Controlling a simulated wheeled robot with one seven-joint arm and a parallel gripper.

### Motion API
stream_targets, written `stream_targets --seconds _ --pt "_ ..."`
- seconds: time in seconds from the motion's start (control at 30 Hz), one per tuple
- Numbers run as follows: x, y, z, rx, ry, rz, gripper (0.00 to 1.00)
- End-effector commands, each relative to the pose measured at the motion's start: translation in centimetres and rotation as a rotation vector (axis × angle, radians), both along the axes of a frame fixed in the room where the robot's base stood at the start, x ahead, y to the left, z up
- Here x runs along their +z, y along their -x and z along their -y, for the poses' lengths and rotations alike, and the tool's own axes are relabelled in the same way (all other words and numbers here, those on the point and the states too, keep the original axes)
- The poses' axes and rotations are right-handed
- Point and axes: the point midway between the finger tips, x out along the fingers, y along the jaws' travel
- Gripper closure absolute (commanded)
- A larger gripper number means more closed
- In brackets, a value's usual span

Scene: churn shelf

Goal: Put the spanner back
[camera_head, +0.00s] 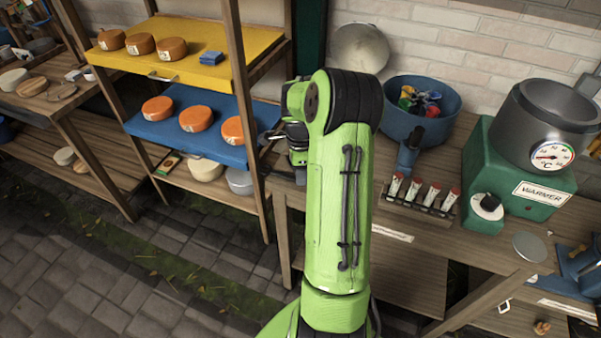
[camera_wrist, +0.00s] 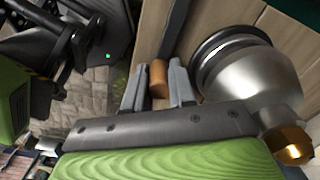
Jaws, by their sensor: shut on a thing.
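My gripper (camera_wrist: 158,84) shows in the wrist view with its two grey fingers close on either side of a short brown handle-like piece (camera_wrist: 158,75). This piece seems to be part of the spanner; the rest of it is hard to make out. In the head view my gripper (camera_head: 299,158) is partly hidden behind my green arm, between the shelf rack and the workbench. A small grey metal piece (camera_head: 268,136) sticks out left of it, perhaps the spanner's end. I cannot tell where the spanner's place is.
A rack with a yellow shelf (camera_head: 257,44) and a blue shelf (camera_head: 150,127) of cheeses stands left. The bench at right holds a blue bowl (camera_head: 400,122), a rack of tubes (camera_head: 410,202) and a green warmer (camera_head: 480,160). A metal vessel (camera_wrist: 250,75) is close right of my fingers.

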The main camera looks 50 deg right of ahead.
Motion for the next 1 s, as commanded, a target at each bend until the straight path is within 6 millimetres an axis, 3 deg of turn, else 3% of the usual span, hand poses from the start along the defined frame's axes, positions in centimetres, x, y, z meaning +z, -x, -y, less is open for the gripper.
stream_targets --seconds 0.13,0.17,0.3,0.67,1.0 --pt "-0.4 0.0 0.0 0.000 0.000 0.000 1.00" --pt "-0.4 0.0 0.0 0.000 0.000 0.000 0.72" --pt "-0.3 0.0 0.0 0.000 0.000 0.000 0.51" --pt "0.6 0.0 0.0 0.000 0.001 0.001 0.50" --pt "9.4 -0.1 0.0 0.000 0.004 0.003 0.50"
